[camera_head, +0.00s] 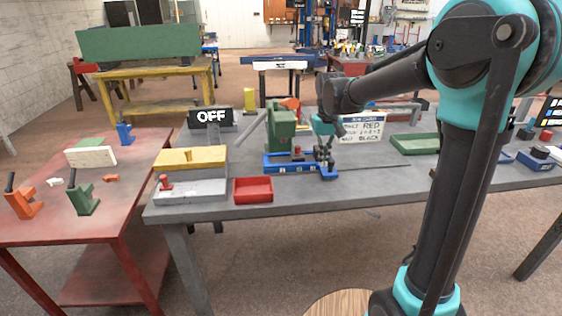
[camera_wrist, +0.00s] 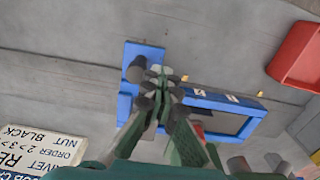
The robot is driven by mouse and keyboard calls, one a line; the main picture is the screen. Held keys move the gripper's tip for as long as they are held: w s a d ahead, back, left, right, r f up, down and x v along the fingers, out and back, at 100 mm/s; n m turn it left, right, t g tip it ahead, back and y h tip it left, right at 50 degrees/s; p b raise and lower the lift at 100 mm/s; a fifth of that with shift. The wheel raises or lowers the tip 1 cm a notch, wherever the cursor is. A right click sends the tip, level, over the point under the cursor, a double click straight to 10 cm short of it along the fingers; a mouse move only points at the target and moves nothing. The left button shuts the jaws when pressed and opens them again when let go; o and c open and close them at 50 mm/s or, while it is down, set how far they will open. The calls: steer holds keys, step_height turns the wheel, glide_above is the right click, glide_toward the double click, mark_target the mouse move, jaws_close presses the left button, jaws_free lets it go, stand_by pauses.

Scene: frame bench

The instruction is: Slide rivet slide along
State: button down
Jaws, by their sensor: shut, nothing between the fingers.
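The blue rivet slide (camera_head: 285,169) is a long low frame with white number marks on its front, lying on the grey bench at the foot of a green press (camera_head: 281,126). A small red part (camera_head: 297,150) stands at it. My gripper (camera_head: 325,155) is at its right end, pointing down, shut and empty. In the wrist view the blue frame (camera_wrist: 225,101) runs right of my fingers (camera_wrist: 158,82), with its blue end piece (camera_wrist: 145,52) behind them. The fingers hide part of that end. I cannot tell whether they touch it.
A red tray (camera_head: 253,190) and a grey block with a yellow top (camera_head: 192,159) sit left of the slide. A sign card (camera_head: 361,128) stands behind right, with a green tray (camera_head: 415,143) beyond. An OFF sign (camera_head: 211,116) stands at back left.

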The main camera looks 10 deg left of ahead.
steer(key=shift+w+d, duration=1.3)
steer(key=shift+d, duration=3.15)
steer(key=shift+w+d, duration=1.25)
steer(key=shift+d, duration=3.15)
steer(key=shift+w+d, duration=1.3)
steer(key=shift+d, duration=3.15)
steer(key=shift+a, duration=0.15)
steer(key=shift+s+a, duration=0.25)
steer(key=shift+a, duration=0.35)
steer(key=shift+r, duration=0.1)
step_height(320, 180, up, 7)
